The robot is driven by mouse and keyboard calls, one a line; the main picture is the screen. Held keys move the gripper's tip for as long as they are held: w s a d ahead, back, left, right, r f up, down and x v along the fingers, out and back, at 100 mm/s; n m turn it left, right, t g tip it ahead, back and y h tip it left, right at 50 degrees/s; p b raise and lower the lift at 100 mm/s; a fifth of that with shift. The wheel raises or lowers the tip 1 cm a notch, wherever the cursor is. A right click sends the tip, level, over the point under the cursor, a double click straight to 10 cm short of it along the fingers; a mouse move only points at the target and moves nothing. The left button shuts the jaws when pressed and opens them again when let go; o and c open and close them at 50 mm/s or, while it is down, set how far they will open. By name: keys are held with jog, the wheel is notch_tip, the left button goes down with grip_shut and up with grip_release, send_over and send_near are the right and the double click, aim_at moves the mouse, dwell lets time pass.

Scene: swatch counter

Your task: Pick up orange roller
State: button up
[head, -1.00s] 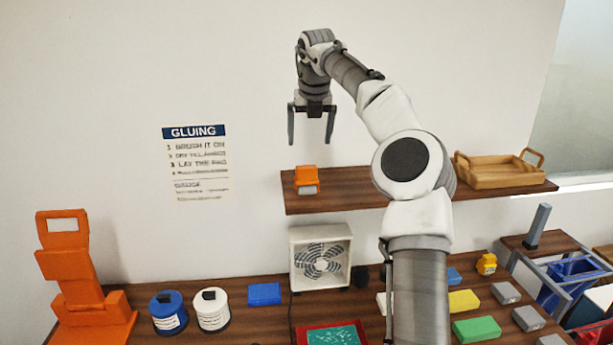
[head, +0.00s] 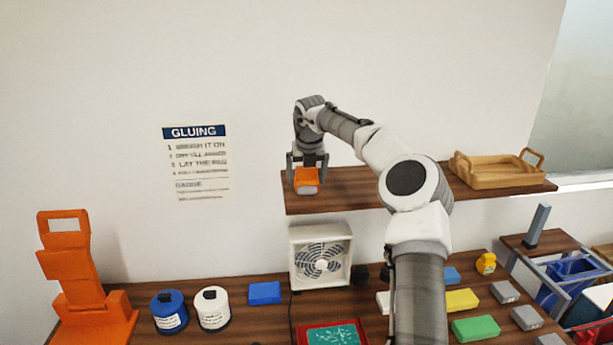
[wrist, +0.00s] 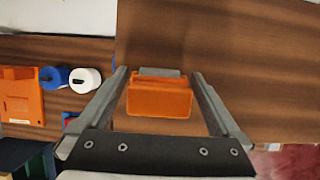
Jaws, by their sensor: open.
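The orange roller (head: 306,181) sits on the wall shelf (head: 350,190), near its left end. It is a small orange block with a grey part on one side. My gripper (head: 307,178) is lowered over it, with one finger on each side. In the wrist view the orange roller (wrist: 160,95) lies between the two open fingers of my gripper (wrist: 160,85), with a visible gap on each side. Its underside is hidden.
A wooden tray (head: 490,178) stands at the shelf's right end. Below are a fan (head: 320,257), an orange stand (head: 75,270), blue (head: 168,311) and white (head: 211,308) tubs, and several coloured blocks. The shelf between roller and tray is partly behind my arm.

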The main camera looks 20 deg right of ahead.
jog(key=shift+w+f, duration=0.1)
jog(key=shift+f, duration=0.05)
jog(key=c, duration=1.3)
jog(key=shift+c, duration=0.2)
jog(key=shift+r, duration=0.55)
notch_tip(320, 180, up, 3)
jog(key=shift+d+r, duration=0.1)
jog(key=shift+r, duration=0.1)
jog(key=s+d+r+b, duration=0.3)
jog(key=s+d+r, duration=0.2)
jog(key=s, duration=0.5)
jog(key=shift+b+v, duration=0.3)
jog(key=shift+v, duration=0.5)
jog(key=shift+w+d, duration=0.1)
jog(key=shift+d, duration=0.1)
